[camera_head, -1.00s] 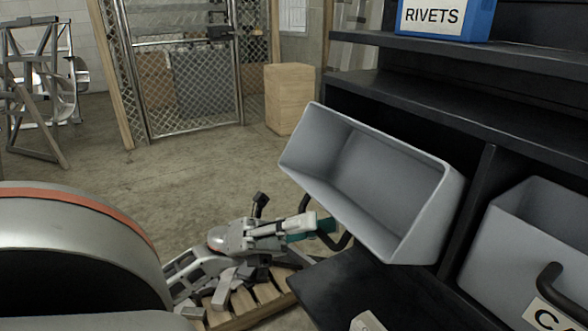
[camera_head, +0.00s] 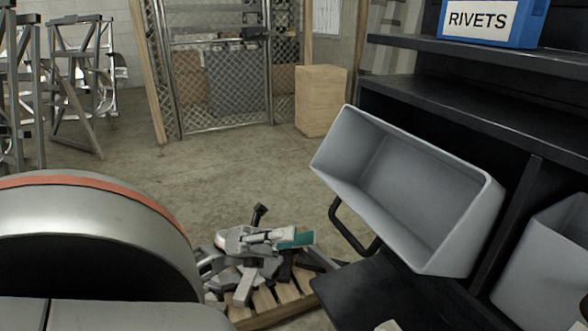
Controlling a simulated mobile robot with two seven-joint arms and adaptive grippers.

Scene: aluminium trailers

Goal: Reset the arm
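My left gripper (camera_head: 292,238) shows low in the middle of the head view, at the end of my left arm, which comes in from the left. It has grey and white parts and a teal part at its tip. It is small and seen from behind, so I cannot tell whether its fingers are open or shut. It is apart from the tilted grey bin (camera_head: 410,190) and to the left of its black handle (camera_head: 352,230). My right gripper is not in view.
The bin juts out from a black shelf (camera_head: 470,100) on the right. A blue RIVETS box (camera_head: 490,20) is on top. A wooden pallet (camera_head: 262,312) lies low in the middle. A wooden crate (camera_head: 320,100) stands by a mesh cage (camera_head: 230,75). The floor between is clear.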

